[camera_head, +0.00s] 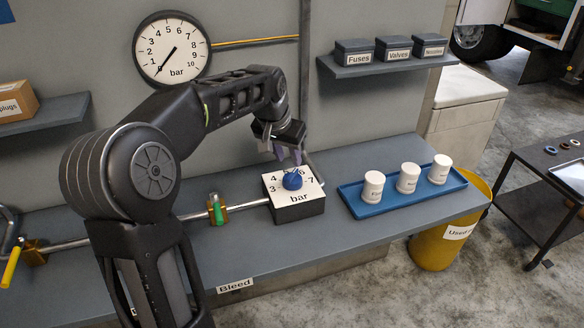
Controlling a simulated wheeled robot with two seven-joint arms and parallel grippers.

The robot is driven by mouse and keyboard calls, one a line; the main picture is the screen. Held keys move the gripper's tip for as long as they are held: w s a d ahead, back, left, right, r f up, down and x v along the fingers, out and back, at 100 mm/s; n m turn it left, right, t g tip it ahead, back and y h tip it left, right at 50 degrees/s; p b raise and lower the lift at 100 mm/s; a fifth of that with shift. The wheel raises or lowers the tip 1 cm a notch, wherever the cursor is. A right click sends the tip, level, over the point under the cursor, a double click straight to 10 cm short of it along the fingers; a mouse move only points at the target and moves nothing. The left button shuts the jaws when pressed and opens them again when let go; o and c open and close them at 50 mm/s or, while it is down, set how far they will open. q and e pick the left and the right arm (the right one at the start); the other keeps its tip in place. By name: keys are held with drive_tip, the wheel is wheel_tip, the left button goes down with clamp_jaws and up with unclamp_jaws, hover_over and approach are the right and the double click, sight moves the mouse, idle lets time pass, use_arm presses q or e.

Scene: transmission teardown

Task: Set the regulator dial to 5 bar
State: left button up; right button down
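The regulator is a dark box with a white face (295,203) marked "bar", standing on the bench. Its blue dial knob (292,181) sits in the middle of a number scale. 3, 4, 6 and 7 can be made out; the top of the scale is partly covered by my gripper. The knob's exact setting is too small to tell. My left gripper (287,156) is just behind and above the knob, fingers pointing down and apart, with nothing seen between them. Whether a fingertip touches the knob is unclear. The round wall gauge (172,48) has its needle toward 0. My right gripper is not in view.
A blue tray (357,208) with three white containers stands right of the regulator. A pipe with a green-handled valve (217,210) runs in from the left. A shelf (385,66) with dark boxes hangs behind. A yellow bin (437,250) stands beyond the bench edge.

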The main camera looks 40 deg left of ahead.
sight(294, 173)
use_arm(q)
drive_tip(key=p+x, duration=0.1)
drive_tip(key=x, duration=0.5)
drive_tip(key=shift+w+f, duration=0.1)
drive_tip(key=shift+f, duration=0.2)
clamp_jaws()
